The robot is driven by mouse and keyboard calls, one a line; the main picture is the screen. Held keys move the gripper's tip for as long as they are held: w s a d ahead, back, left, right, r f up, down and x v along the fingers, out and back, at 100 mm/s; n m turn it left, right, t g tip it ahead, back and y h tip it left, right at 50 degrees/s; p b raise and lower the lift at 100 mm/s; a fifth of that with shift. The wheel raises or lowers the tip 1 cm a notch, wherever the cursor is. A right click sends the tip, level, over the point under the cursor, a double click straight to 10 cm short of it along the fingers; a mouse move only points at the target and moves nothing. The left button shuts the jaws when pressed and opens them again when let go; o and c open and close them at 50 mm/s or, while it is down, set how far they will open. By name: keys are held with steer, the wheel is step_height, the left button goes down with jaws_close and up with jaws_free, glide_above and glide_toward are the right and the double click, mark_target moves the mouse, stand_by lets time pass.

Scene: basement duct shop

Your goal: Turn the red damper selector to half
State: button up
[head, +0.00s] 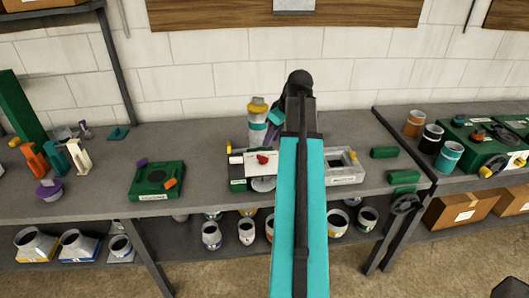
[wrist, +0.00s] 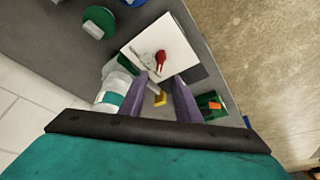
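The red damper selector (head: 263,159) is a small red knob on the white face of a box (head: 238,158) on the bench, partly beside my arm in the head view. In the wrist view the red selector (wrist: 160,59) stands on the square white plate (wrist: 176,42), with grey marks next to it too small to read. My gripper (wrist: 160,80) shows two purple fingers, spread apart with nothing held between them. The fingertips appear near the plate's edge, and the selector appears beyond them, apart from both.
A white canister (head: 258,122) with teal and yellow bands stands behind the selector box. A grey open-topped box (head: 345,178) is on the right. A green box (head: 155,189) with an orange lever is on the left. Bare bench lies between it and the selector box.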

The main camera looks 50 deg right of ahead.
mark_target(262, 156)
steer(key=shift+p+x, duration=1.6)
steer(key=shift+x, duration=3.35)
steer(key=shift+s, duration=0.1)
jaws_close()
